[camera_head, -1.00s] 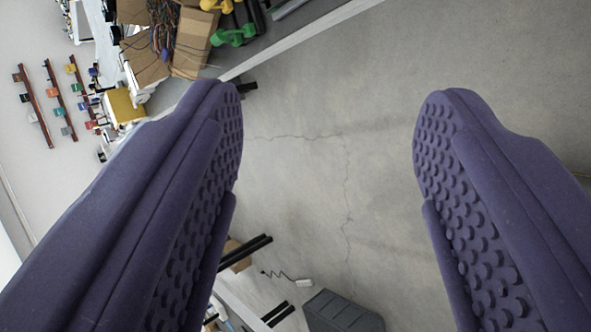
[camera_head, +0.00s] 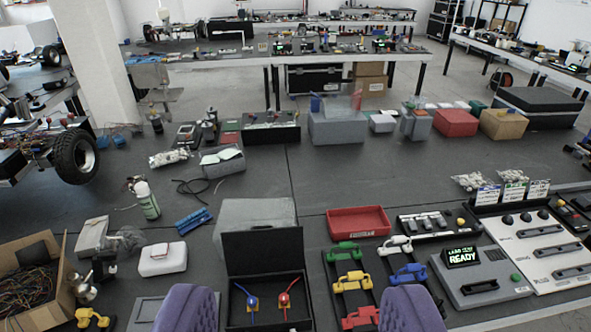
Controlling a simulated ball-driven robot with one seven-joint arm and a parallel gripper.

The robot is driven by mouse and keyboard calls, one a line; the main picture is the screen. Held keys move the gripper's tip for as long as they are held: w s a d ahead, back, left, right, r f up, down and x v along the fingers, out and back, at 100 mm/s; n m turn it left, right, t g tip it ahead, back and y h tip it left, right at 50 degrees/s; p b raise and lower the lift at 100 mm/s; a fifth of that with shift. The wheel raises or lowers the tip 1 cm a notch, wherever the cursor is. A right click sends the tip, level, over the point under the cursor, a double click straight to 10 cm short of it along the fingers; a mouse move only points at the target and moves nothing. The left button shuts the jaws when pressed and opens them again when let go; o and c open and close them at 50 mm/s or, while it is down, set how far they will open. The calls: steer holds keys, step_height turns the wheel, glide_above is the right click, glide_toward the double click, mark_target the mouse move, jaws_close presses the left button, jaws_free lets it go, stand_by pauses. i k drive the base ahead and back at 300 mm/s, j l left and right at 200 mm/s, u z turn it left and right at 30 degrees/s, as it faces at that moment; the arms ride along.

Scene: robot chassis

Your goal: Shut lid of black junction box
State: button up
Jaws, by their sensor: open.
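The black junction box (camera_head: 240,312) sits on the dark table at the lower middle of the view. Its black lid (camera_head: 263,250) stands open, upright at the box's far side. Inside lie a blue lead and a red lead, each on a small yellow piece. My gripper (camera_head: 296,308) is open and empty, with its two purple fingers at the bottom edge. The box's front edge is cut off below. I cannot tell how high the fingers are above it.
A grey box (camera_head: 250,213) stands right behind the lid. A rack with coloured clamps (camera_head: 350,281) is to the right, with a red tray (camera_head: 358,221) behind it. A white case (camera_head: 162,260) and an open carton (camera_head: 38,280) are to the left. The table's middle is mostly clear.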

mark_target(271, 249)
steer(key=i+j, duration=0.25)
steer(key=j, duration=0.2)
steer(key=i+j, duration=0.55)
steer(key=j, duration=0.3)
steer(key=i+j, duration=0.55)
steer(key=i, duration=0.3)
